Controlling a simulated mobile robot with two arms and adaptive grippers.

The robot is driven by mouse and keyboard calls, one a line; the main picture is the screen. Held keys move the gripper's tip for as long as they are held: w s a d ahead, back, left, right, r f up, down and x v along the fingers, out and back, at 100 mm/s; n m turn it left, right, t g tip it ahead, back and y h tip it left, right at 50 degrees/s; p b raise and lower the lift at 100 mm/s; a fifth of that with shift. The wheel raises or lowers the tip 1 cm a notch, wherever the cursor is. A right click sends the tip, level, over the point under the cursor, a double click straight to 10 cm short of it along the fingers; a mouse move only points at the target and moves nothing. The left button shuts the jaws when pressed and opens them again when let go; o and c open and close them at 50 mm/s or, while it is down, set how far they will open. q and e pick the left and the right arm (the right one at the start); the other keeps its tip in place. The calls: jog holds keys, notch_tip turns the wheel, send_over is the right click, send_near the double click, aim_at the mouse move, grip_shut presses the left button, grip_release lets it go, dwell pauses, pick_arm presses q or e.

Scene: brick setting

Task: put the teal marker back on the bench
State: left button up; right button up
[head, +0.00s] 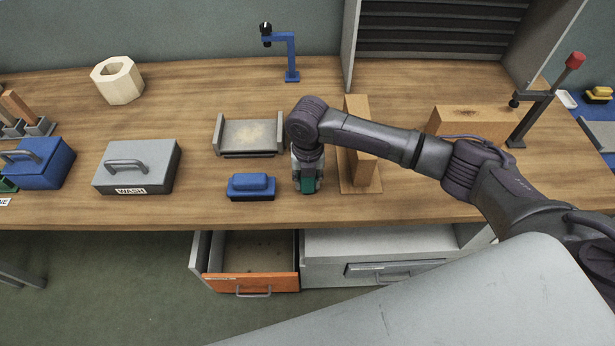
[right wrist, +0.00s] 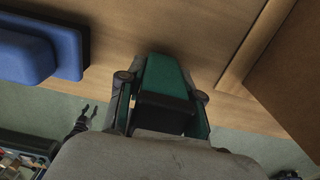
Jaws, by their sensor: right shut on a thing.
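The teal marker (head: 308,186) is a small teal block with a dark part. My right gripper (head: 307,178) points down over the front of the wooden bench (head: 230,213) and is shut on the marker. In the right wrist view the marker (right wrist: 165,75) sits between the two fingers, with wood behind it. I cannot tell whether it touches the bench top. A small dark two-pronged shape (right wrist: 82,118) low in the right wrist view may be my left gripper; the head view does not show that gripper.
A blue block (head: 251,186) stands just left of my right gripper, and a wooden bracket (head: 360,150) just right. A grey tray (head: 248,135) lies behind. A grey handled box (head: 138,165) is further left. An orange-fronted drawer (head: 250,284) stands open below the bench edge.

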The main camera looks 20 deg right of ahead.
pick_arm(q)
jog(key=shift+d, duration=0.2)
pick_arm(e)
jog(key=shift+f, duration=0.1)
pick_arm(q)
jog(key=shift+d, duration=0.3)
pick_arm(e)
jog(key=o, duration=0.9)
pick_arm(q)
jog(key=shift+w, duration=0.1)
notch_tip(320, 180, down, 3)
jog(key=b, duration=0.2)
jog(key=shift+a+r+b, duration=0.15)
jog(key=shift+b, duration=0.2)
pick_arm(e)
notch_tip(320, 180, up, 12)
jog(key=shift+r, duration=0.2)
